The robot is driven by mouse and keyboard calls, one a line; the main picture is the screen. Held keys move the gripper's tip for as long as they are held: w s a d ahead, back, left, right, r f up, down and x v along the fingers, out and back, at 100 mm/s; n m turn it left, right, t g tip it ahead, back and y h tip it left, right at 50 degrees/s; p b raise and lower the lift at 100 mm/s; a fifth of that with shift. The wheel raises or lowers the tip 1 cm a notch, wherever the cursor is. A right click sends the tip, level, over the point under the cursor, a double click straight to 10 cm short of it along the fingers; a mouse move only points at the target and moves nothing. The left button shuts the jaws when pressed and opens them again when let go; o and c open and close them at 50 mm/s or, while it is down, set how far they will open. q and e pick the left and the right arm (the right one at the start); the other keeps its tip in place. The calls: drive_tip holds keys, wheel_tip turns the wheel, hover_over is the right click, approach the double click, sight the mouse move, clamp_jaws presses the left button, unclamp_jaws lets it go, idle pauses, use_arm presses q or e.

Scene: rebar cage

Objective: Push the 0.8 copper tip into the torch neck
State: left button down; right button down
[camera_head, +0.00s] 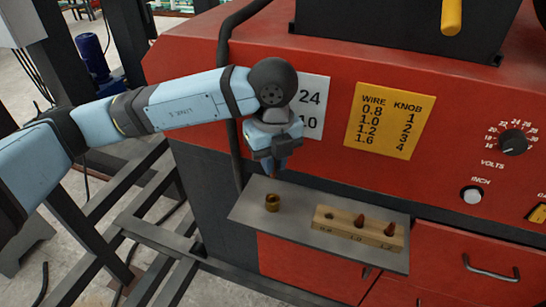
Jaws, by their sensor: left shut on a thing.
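My left gripper (274,166) hangs jaws down over the left part of the grey shelf, shut on a small reddish copper tip (272,177) whose lower end shows below the jaws. A wooden block (348,236) on the shelf is marked 0.8, 1.0 and 1.2. Its 0.8 hole (329,215) is empty; copper tips stand in the 1.0 place (360,222) and the 1.2 place (390,229). A brass cup-like piece (272,202) stands on the shelf below my left gripper, apart from it. I cannot make out the torch neck. My right gripper is not in view.
The grey shelf (300,252) juts from the red machine (330,60). A yellow wire and knob chart (382,120) and a white card (312,106) are behind my left gripper. A black hose (224,60) runs down the machine. Dark steel frames stand at left.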

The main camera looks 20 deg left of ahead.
use_arm(q)
drive_tip(key=shift+f+b, duration=0.3)
drive_tip(key=shift+b, duration=0.3)
wheel_tip(320, 180, down, 4)
drive_tip(key=b, duration=0.3)
drive_tip(key=shift+f+b, duration=0.5)
drive_tip(key=shift+b, duration=0.2)
drive_tip(key=shift+f, duration=0.15)
drive_tip(key=shift+b, duration=0.35)
